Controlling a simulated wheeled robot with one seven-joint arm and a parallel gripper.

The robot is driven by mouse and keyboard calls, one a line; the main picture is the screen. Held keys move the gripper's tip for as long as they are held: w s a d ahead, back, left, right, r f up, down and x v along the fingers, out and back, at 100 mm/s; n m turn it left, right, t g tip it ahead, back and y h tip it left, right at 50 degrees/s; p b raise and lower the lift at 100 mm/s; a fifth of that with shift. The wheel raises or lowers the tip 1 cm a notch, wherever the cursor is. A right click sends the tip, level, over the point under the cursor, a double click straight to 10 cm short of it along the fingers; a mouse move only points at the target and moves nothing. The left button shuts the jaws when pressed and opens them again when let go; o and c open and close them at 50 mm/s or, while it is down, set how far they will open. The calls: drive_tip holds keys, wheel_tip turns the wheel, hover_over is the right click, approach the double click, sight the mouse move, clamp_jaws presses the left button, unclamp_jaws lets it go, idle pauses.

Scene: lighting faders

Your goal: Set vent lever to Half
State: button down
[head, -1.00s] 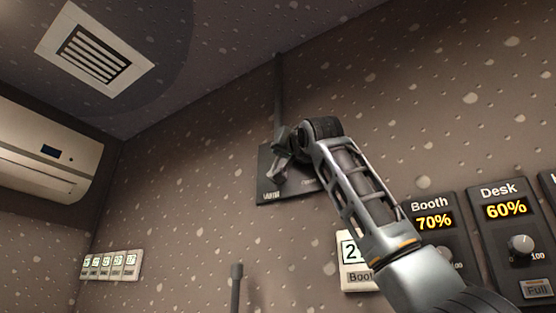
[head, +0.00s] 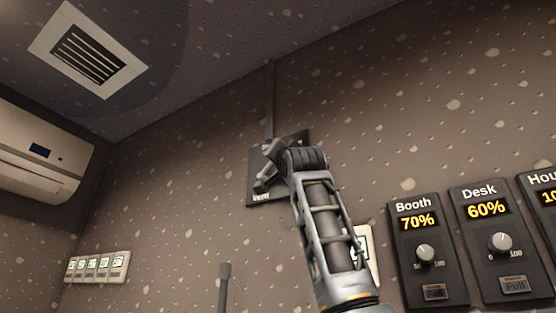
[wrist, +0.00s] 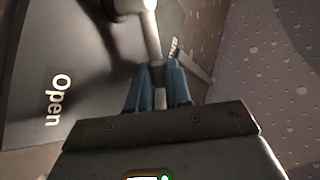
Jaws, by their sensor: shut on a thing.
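The vent's dark wall plate (head: 254,164), lettered "Vent" at its lower edge, is in the middle of the head view. My gripper (head: 265,180) is at the plate, and my arm hides much of it and the lever. In the wrist view the lever (wrist: 151,36) is a grey rod with a bright rounded end. The blue fingers of my gripper (wrist: 158,84) are shut on it. An "Open" label (wrist: 58,97) shows on the plate left of the fingers. Another label beyond the rod is cut off and unreadable.
A dark pipe (head: 270,100) rises from the plate. Dimmer panels marked Booth (head: 408,262) and Desk (head: 470,250) are on the wall to the right. A white panel (head: 366,243) is partly behind my arm. An air conditioner (head: 38,165) and ceiling vent (head: 120,72) are at left.

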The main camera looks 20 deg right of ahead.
drive_tip(key=c, duration=1.3)
unclamp_jaws()
drive_tip(key=shift+c, duration=0.2)
drive_tip(key=b+v, duration=0.2)
drive_tip(key=v, duration=0.5)
drive_tip(key=shift+s+f, duration=0.3)
